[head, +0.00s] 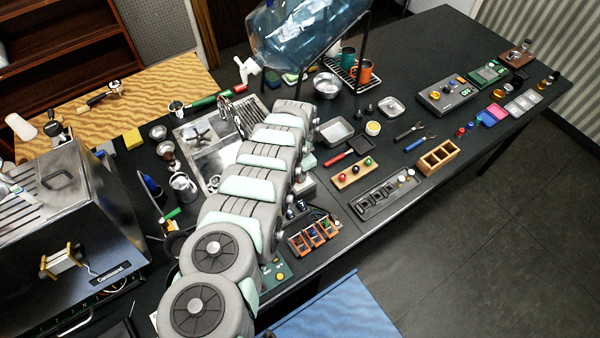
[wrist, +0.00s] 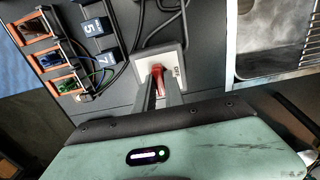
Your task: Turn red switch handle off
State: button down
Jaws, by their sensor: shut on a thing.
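The red switch handle (wrist: 157,69) shows in the wrist view, on a pale switch plate (wrist: 172,62) with small dark lettering at its right side. My gripper (wrist: 158,78) is shut on the red handle, with its two grey fingers on either side of it. I cannot read the lettering well enough to tell the switch's position. In the head view my arm covers most of the switch area, and the handle and fingertips are hidden there.
Orange-framed modules (wrist: 62,70) with cables stand left of the switch, beside blue numbered blocks (wrist: 95,28). A metal sink (wrist: 270,45) is to the right. In the head view, a wooden block with colored knobs (head: 355,172) sits right of my arm.

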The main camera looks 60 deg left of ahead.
jog(key=shift+n, duration=0.4)
jog(key=n, duration=0.3)
jog(key=n+b, duration=0.2)
jog(key=n, duration=0.2)
jog(key=shift+w+f+n, duration=0.1)
jog(key=shift+f+n, duration=0.05)
jog(key=shift+n, duration=0.15)
jog(key=n+b, duration=0.4)
jog(key=n, duration=0.1)
jog(key=shift+b, duration=0.35)
jog(key=shift+n+b, duration=1.6)
jog(key=shift+n, duration=0.6)
jog(key=c, duration=1.4)
grip_release()
jog(key=shift+c, duration=0.2)
